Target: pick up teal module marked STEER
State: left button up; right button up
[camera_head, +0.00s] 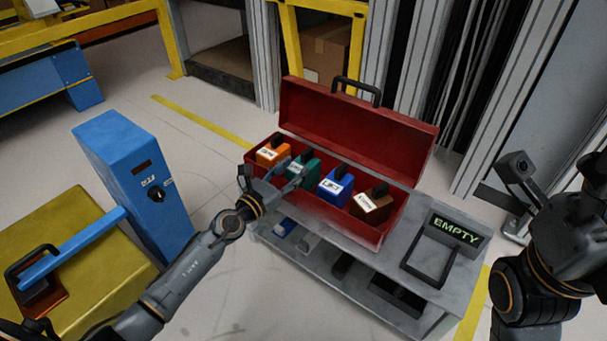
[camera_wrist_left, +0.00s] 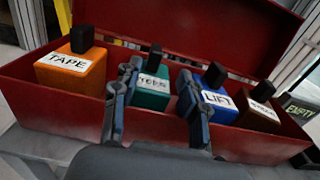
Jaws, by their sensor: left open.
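The teal module (camera_head: 307,174) stands in the open red toolbox (camera_head: 345,232), between an orange and a blue module. It has a black block-like handle on top and a white label, which is blurred and partly covered in the left wrist view (camera_wrist_left: 153,97). My left gripper (camera_head: 284,170) is open at the toolbox's front wall. In the left wrist view its two fingers (camera_wrist_left: 158,78) stand either side of the teal module's front, the right finger overlapping the blue module. I cannot tell whether they touch. My right arm (camera_head: 545,270) is at the right; its jaw state is unclear.
The orange TAPE module (camera_wrist_left: 72,74), blue LIFT module (camera_head: 335,187) and brown module (camera_head: 371,206) share the toolbox. It sits on a grey bench with an EMPTY sign (camera_head: 456,229). A blue cabinet (camera_head: 135,180) and yellow block (camera_head: 85,285) stand left.

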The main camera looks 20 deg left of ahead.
aim_at(302, 158)
pick_arm(q)
jog(key=x, duration=0.1)
jog(key=b+x, duration=0.1)
jog(key=x, duration=0.1)
jog(key=b+x, duration=0.1)
jog(key=x, duration=0.1)
jog(key=shift+w+a+f, duration=0.1)
jog(key=shift+a+f, duration=0.15)
jog(key=shift+a, duration=0.15)
jog(key=shift+w+d+r, duration=0.1)
jog(key=shift+w+d, duration=0.1)
jog(key=shift+w, duration=0.2)
grip_shut()
jog(key=shift+r, duration=0.15)
